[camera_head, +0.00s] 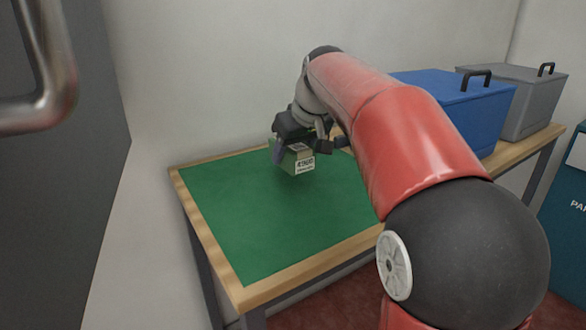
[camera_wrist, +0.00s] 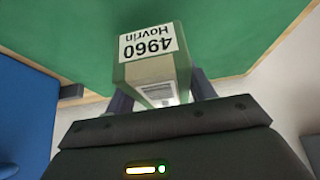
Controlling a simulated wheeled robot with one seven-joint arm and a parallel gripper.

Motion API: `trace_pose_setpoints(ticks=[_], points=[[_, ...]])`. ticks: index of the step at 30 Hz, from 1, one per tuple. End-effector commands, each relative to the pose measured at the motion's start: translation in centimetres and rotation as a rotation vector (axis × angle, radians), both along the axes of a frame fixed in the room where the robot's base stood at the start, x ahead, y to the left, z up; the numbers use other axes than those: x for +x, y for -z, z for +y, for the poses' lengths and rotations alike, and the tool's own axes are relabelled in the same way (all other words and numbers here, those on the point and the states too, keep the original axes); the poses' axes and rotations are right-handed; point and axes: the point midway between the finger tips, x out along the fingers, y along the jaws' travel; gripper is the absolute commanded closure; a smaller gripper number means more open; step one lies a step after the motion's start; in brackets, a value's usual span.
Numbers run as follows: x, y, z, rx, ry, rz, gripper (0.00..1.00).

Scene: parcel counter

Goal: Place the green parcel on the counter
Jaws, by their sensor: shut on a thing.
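The green parcel (camera_head: 291,159) is a small box with white labels, held in my gripper (camera_head: 300,145) over the counter (camera_head: 237,269). The counter has a green top with a wooden edge. In the wrist view the parcel (camera_wrist: 156,70) sits between the two fingers of my gripper (camera_wrist: 160,90), and its label reads 4960 Hovrin. The parcel looks low over the back part of the green top (camera_wrist: 60,40). I cannot tell whether its underside touches the surface.
A blue box (camera_head: 455,105) and a grey box (camera_head: 526,100), both with handled lids, stand at the right on the wooden top. A dark door with a metal handle (camera_head: 45,100) is at the left. The front left of the green top is clear.

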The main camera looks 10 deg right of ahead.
Motion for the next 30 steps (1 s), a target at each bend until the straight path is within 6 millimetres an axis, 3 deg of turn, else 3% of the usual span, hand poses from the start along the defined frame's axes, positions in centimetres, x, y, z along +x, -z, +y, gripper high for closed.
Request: trace_pose_setpoints(ticks=[11, 23, 24, 28, 30], points=[[0.0, 4.1, 0.0, 0.001, 0.0, 0.0, 0.74], [0.0, 4.8, 0.0, 0.0, 0.0, -0.001, 0.74], [0.0, 4.8, 0.0, 0.0, 0.001, 0.0, 0.43], [0.0, 4.7, 0.0, 0.0, 0.0, 0.0, 0.26], [0.0, 4.7, 0.0, 0.0, 0.0, 0.0, 0.24]])
